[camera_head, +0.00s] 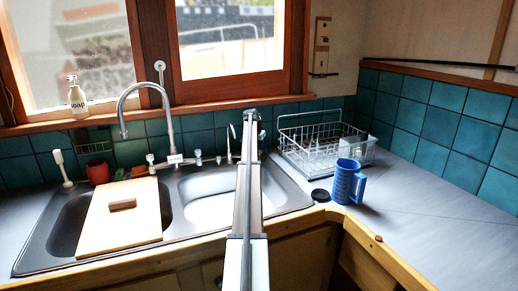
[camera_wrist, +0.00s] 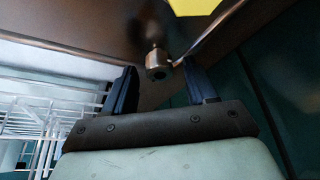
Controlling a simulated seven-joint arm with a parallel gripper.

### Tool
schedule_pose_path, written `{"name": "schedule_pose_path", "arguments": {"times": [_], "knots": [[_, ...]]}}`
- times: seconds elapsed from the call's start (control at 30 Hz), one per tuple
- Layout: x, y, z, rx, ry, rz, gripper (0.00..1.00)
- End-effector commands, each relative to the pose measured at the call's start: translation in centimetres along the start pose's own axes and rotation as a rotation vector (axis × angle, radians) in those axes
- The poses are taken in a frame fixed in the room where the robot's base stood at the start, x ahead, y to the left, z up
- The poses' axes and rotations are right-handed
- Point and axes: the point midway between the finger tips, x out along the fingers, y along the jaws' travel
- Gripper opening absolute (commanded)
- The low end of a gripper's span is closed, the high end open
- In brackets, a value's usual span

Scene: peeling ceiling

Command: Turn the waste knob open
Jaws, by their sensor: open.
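A small round metal knob (camera_wrist: 158,66) on a short stem shows in the wrist view, between the tips of my two dark fingers. My gripper (camera_wrist: 161,68) is open, with a finger on each side of the knob. The right finger appears closer to it, but I cannot tell whether either touches. In the head view my gripper (camera_head: 250,116) is at the back of the sink by the tiled wall, and my arm hides the knob. The steel sink (camera_head: 285,205) has two basins.
A curved tap (camera_head: 124,105) and valves stand left of my arm. A wooden board (camera_head: 100,225) with a brown block covers part of the left basin. A wire dish rack (camera_head: 320,145), blue mug (camera_head: 348,182) and dark round lid (camera_head: 320,195) are right. The right counter (camera_head: 440,220) is mostly clear.

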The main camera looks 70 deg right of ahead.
Motion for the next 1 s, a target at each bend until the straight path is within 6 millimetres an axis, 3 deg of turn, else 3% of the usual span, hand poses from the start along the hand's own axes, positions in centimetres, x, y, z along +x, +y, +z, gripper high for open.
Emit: {"name": "schedule_pose_path", "arguments": {"times": [0.3,0.87,1.0], "knots": [[0.15,0.01,0.00,0.000,0.000,0.000,0.55],[0.12,0.00,0.00,0.000,0.000,0.000,0.02],[0.12,0.06,0.01,-0.016,0.000,-0.006,0.00]]}}
